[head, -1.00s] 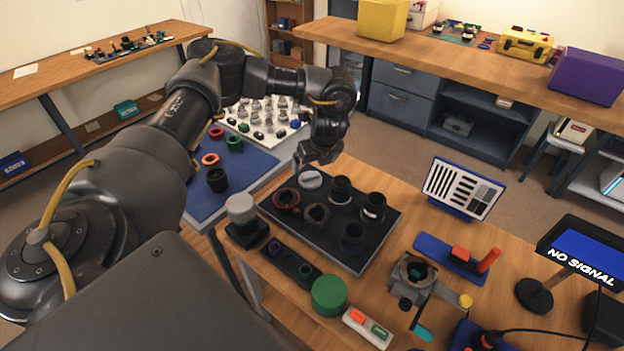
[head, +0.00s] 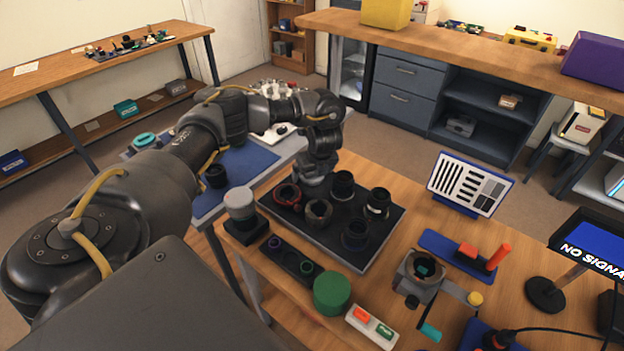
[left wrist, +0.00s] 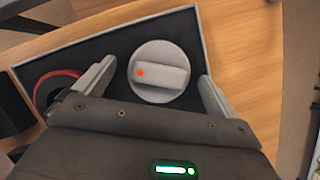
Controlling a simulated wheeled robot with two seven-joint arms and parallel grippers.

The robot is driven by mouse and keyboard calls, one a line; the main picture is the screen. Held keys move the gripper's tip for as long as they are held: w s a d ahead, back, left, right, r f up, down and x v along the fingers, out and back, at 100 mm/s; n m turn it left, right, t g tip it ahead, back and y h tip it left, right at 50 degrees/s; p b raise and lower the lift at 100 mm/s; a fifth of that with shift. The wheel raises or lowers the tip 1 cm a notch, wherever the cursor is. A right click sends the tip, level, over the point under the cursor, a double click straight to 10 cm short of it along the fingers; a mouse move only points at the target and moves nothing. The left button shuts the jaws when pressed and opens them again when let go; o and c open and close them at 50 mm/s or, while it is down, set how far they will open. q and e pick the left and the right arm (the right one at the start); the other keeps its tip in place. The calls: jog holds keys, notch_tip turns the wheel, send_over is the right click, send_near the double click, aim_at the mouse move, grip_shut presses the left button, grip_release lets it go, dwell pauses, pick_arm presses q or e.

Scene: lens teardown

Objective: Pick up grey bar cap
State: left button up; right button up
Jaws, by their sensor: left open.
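The grey bar cap (left wrist: 158,72) is a round light-grey disc with a raised bar across it and an orange dot at one end. It lies on the dark tray (left wrist: 115,38) in the left wrist view. My left gripper (left wrist: 156,92) is open, with one finger on each side of the cap and a gap to each. In the head view my left gripper (head: 311,180) is over the tray's far left corner and hides the cap. My right gripper is not in view.
A red ring (head: 287,195) lies close beside the cap's spot. Several dark rings, including one (head: 319,212), stand on the same tray. A grey knob-topped block (head: 241,203) and a green cylinder (head: 331,293) stand in front of the tray.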

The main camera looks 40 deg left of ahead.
pick_arm(q)
jog(key=c, duration=1.1)
jog(key=shift+o, duration=0.2)
